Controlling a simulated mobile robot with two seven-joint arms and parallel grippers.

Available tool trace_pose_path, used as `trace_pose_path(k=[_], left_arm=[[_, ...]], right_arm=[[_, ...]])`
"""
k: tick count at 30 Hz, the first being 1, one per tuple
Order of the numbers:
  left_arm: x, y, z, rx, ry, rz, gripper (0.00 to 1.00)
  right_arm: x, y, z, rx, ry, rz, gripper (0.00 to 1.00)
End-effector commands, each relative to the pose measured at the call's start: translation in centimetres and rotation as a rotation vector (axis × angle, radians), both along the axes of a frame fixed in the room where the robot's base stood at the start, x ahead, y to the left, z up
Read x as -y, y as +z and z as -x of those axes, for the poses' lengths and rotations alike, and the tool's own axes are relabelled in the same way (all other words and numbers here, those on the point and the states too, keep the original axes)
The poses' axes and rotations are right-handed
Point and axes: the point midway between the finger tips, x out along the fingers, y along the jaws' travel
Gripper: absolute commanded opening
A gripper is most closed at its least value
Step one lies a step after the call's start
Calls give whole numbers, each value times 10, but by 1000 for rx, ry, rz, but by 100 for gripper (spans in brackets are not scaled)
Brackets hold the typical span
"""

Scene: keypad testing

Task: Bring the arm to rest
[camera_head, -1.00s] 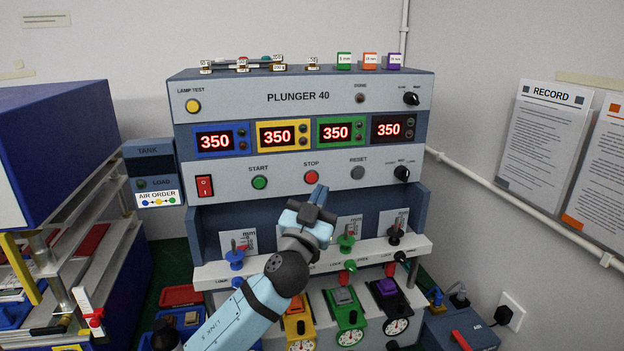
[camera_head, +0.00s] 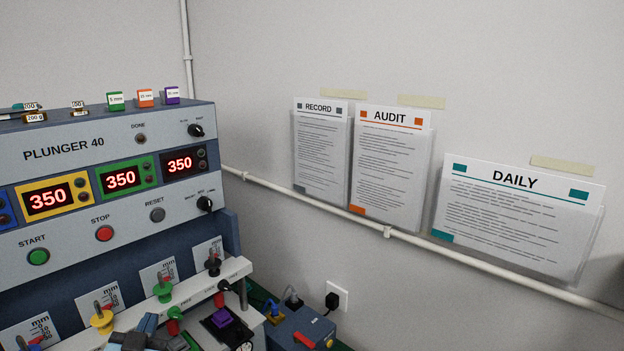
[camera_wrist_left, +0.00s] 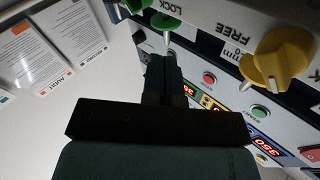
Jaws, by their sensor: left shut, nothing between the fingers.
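My left gripper (camera_head: 146,332) shows at the bottom edge in the head view, in front of the plunger machine (camera_head: 90,127). Most of its arm is out of frame below. In the left wrist view its dark fingers (camera_wrist_left: 163,68) are shut with nothing between them. A green knob (camera_wrist_left: 160,20) and a yellow knob (camera_wrist_left: 275,60) of the machine show past the fingers there. In the head view the yellow plunger (camera_head: 102,320) and green plunger (camera_head: 163,289) stand close to the gripper; contact cannot be told. My right gripper is not in view.
The machine's three visible displays (camera_head: 122,179) read 350. A white shelf (camera_head: 236,267) juts out below its panel. A blue-grey box (camera_head: 300,330) stands right of it near a wall socket (camera_head: 336,297). Paper sheets (camera_head: 390,165) hang above a white pipe (camera_head: 456,255).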

Motion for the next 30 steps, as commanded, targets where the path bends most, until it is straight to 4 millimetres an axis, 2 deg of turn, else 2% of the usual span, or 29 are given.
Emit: trace_pose_path(k=[1,3,5,6,9,12,15,18,21,30], left_arm=[[12,-34,17,-101,-31,19,0],[29,-80,42,-222,-74,39,0],[43,-116,68,-319,-113,60,0],[53,-138,86,-379,-138,77,0],[77,-184,135,-514,-195,119,0],[97,-215,179,-612,-240,159,0],[110,-233,211,-676,-269,188,0],[118,-243,228,-708,-286,206,0],[120,-246,234,-717,-291,211,0],[120,-246,233,-716,-291,210,0]], right_arm=[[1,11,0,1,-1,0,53],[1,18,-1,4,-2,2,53],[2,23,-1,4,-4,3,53],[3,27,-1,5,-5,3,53],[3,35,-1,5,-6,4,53],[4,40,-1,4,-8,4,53],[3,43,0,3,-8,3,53],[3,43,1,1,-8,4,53],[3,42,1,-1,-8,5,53],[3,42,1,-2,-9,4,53]])
